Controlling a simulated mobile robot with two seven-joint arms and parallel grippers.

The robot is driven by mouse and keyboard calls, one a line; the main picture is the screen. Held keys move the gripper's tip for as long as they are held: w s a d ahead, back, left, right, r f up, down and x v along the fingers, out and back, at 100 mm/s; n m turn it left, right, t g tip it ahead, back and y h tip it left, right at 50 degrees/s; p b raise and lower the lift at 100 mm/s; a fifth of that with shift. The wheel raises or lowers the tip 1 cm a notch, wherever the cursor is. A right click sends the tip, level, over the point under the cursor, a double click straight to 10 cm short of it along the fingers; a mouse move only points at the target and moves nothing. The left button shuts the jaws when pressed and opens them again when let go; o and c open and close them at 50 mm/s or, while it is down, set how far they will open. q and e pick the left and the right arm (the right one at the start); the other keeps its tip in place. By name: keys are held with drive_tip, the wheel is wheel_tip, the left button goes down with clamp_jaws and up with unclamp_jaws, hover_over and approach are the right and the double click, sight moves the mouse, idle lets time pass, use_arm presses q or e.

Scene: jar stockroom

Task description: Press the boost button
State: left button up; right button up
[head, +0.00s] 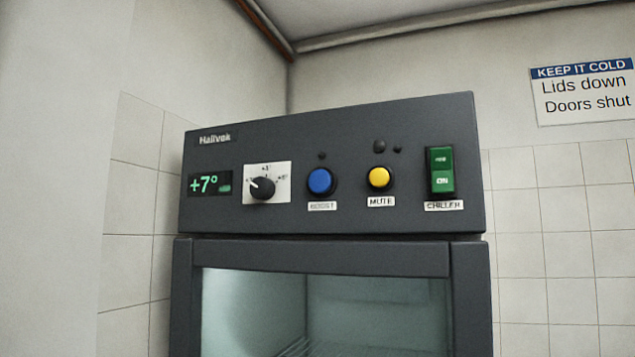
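The boost button (320,181) is a round blue button in a dark ring on the chiller's dark grey control panel (345,118). A white label (322,206) reading BOOST sits below it, and a small dark lamp (322,155) sits above it. To its right is a yellow mute button (380,178). To its left is a black dial (262,188) on a white plate. Neither of my grippers shows in the head view.
A green display (203,184) reads +7°. A green chiller switch (441,171) is at the panel's right. Below is the chiller's glass-fronted door (325,259). A sign (583,92) hangs on the right wall. Nothing blocks the front of the panel.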

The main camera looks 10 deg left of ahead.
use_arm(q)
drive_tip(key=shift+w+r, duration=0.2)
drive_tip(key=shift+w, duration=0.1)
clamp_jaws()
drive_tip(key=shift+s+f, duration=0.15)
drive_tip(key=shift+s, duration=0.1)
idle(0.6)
